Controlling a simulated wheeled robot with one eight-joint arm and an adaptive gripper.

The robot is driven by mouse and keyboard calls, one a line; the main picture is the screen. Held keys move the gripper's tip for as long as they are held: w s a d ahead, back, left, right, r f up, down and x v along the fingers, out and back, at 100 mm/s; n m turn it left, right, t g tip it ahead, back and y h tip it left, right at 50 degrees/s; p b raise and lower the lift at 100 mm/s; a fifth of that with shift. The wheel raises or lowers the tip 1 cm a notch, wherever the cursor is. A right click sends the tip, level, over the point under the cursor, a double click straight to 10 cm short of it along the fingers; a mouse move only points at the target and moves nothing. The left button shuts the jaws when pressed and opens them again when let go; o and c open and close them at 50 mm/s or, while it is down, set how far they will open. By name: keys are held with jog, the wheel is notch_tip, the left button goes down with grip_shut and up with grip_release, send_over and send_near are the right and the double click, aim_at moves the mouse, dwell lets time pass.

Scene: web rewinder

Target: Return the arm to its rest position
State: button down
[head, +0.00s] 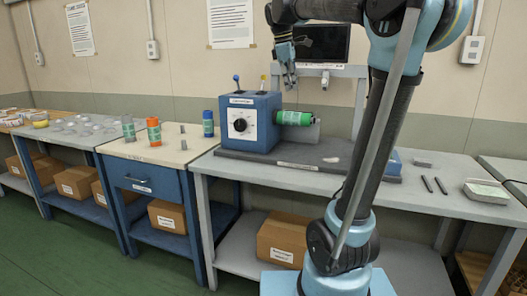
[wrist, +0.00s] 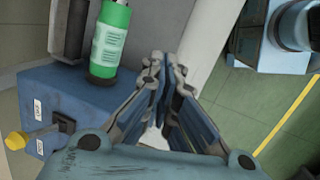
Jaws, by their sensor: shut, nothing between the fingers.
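My gripper (head: 289,78) hangs above the rewinder, in front of the dark monitor, in the head view. Its fingers point down. In the wrist view my gripper (wrist: 164,72) has its fingertips together with nothing between them. The blue rewinder (head: 250,122) stands on a dark base plate and has a dial on its front. A green roll (head: 294,118) sticks out from its right side and also shows in the wrist view (wrist: 109,40), apart from my fingers.
An orange roll (head: 153,131) and a blue roll (head: 208,124) stand upright on the benches to the left. A metal tray (head: 486,191) and two dark rods (head: 434,185) lie on the right. Cardboard boxes (head: 282,238) sit on the lower shelves. The green floor in front is clear.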

jog(key=s+d+f+m, duration=0.3)
jog(key=s+f+m, duration=0.2)
jog(key=s+f, duration=0.4)
jog(key=s+d+f+m+y, duration=0.1)
jog(key=s+f+m, duration=0.4)
jog(key=s+f, duration=0.5)
jog(key=s+d+f+m+y, duration=0.1)
jog(key=s+d+f+m, duration=0.3)
jog(key=s+f, duration=0.5)
notch_tip(320, 180, down, 10)
jog(key=shift+s+d+f+m+t, duration=0.1)
jog(key=shift+s+d+m+t, duration=0.2)
jog(key=shift+s+d+m, duration=0.1)
jog(key=shift+w, duration=0.1)
jog(key=shift+w+f, duration=0.15)
jog(key=shift+w, duration=0.3)
jog(key=shift+s, duration=0.1)
